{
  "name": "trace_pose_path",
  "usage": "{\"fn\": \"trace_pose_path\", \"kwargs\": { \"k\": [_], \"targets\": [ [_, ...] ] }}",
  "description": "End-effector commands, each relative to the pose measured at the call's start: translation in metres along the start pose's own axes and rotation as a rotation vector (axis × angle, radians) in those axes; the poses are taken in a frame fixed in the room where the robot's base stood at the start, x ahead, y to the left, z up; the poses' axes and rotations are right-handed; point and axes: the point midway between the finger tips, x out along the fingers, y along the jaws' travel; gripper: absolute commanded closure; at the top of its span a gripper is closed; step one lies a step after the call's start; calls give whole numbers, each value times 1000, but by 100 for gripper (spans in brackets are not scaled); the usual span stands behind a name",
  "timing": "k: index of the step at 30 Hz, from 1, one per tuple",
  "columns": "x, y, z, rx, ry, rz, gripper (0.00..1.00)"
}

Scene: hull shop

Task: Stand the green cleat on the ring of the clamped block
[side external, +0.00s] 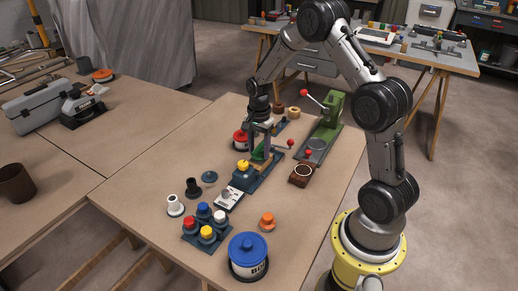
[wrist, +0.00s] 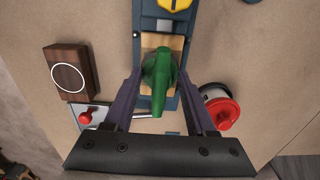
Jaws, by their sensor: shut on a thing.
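The green cleat (wrist: 160,80) is between the fingers of my gripper (wrist: 160,72), which is shut on it. In the wrist view it lies over a pale wooden block (wrist: 150,42) clamped in a blue vise (wrist: 165,22). The cleat covers the middle of the block, and no ring shows on the part I see. In the side external view my gripper (side external: 262,138) is right above the vise (side external: 250,180). The cleat (side external: 258,153) is small there and partly hidden by the fingers. I cannot tell whether it touches the block.
A dark wooden block (wrist: 80,55) with a white ring lies loose left of the vise in the wrist view. A red-topped tin (wrist: 222,112) is close on the right. A green press (side external: 333,108) stands behind. Cups, colored knobs and a blue-lidded tin (side external: 248,262) are in front.

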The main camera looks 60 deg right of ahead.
Motion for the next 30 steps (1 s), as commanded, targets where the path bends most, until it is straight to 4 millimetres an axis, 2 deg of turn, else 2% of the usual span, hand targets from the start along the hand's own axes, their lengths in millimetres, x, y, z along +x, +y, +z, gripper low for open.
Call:
{"fn": "trace_pose_path", "kwargs": {
  "k": [26, 27, 29, 30],
  "targets": [
    [12, 0, 0, 0, 0, 0, 100],
    [12, 0, 0, 0, 0, 0, 42],
    [12, 0, 0, 0, 0, 0, 31],
    [12, 0, 0, 0, 0, 0, 31]
  ]
}}
